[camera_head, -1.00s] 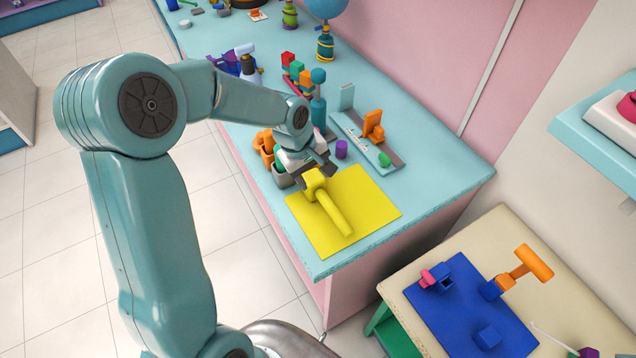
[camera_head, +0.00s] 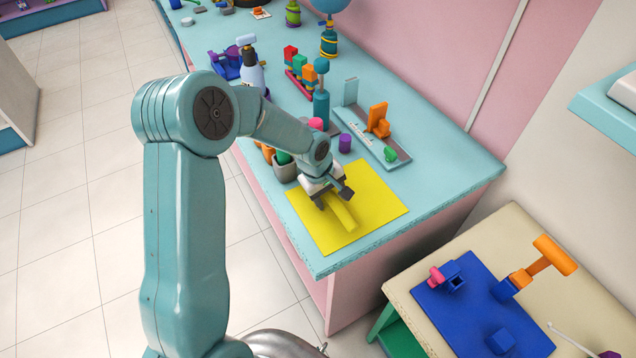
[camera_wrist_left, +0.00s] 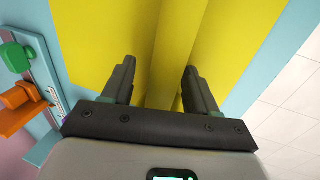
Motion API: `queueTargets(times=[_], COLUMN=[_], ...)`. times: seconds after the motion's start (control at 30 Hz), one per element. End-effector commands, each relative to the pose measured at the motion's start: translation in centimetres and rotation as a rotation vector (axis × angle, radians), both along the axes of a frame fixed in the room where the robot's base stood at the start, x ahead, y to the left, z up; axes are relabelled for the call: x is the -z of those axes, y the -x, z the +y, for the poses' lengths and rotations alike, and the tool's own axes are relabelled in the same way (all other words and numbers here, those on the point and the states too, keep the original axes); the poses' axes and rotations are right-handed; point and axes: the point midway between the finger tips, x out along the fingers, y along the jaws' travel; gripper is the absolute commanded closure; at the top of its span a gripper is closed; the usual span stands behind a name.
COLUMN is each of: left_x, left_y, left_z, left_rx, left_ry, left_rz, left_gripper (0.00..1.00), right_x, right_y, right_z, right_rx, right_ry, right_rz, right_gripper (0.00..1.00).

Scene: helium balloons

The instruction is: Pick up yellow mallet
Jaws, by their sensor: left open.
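The yellow mallet (camera_head: 345,215) lies on a yellow mat (camera_head: 378,203) at the near end of the turquoise counter. Its handle points toward the counter's front edge, and its head is hidden behind my gripper in the head view. My left gripper (camera_head: 333,196) is over the mallet, pointing down. In the left wrist view its two dark fingers (camera_wrist_left: 160,68) are apart, with the yellow handle (camera_wrist_left: 180,40) running between and beyond them. I cannot tell how far the fingers are above the mat. My right gripper is not in view.
A grey bin (camera_head: 285,168) stands left of the gripper, and a purple cylinder (camera_head: 345,142) behind it. A grey tray with an orange piece (camera_head: 378,120) lies further back. A lower table with a blue mat (camera_head: 470,310) and an orange hammer (camera_head: 545,258) is at right.

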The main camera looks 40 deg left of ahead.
Motion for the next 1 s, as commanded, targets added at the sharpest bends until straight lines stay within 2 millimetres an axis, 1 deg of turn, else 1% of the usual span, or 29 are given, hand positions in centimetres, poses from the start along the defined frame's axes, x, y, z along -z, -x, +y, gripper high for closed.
queueTargets(times=[0.07, 0.1, 0.17, 0.2, 0.27, 0.3, 1.0], left_x=[-0.16, -0.17, -0.17, -0.18, -0.16, -0.15, 0.07], left_y=[0.00, 0.01, 0.03, 0.03, 0.04, 0.04, 0.07], left_z=[0.02, 0.03, 0.02, 0.02, 0.03, 0.03, 0.08], left_rx=[0.000, 0.000, 0.000, 0.000, 0.000, 0.000, 0.001], left_ry=[-0.001, -0.001, -0.001, 0.000, 0.000, 0.000, -0.001], left_rz=[-0.001, 0.000, 0.000, 0.000, 0.000, 0.000, 0.001], left_gripper=[0.41, 0.45, 0.64, 0.77, 0.97, 1.00, 1.00], right_x=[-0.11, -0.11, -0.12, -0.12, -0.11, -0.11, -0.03], right_y=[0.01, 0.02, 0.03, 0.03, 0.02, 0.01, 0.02], right_z=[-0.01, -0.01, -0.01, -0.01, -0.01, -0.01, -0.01], right_rx=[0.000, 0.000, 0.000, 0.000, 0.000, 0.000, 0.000], right_ry=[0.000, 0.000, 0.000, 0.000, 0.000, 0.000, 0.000], right_rz=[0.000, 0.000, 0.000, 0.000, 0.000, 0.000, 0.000], right_gripper=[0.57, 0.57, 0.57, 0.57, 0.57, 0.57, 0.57])
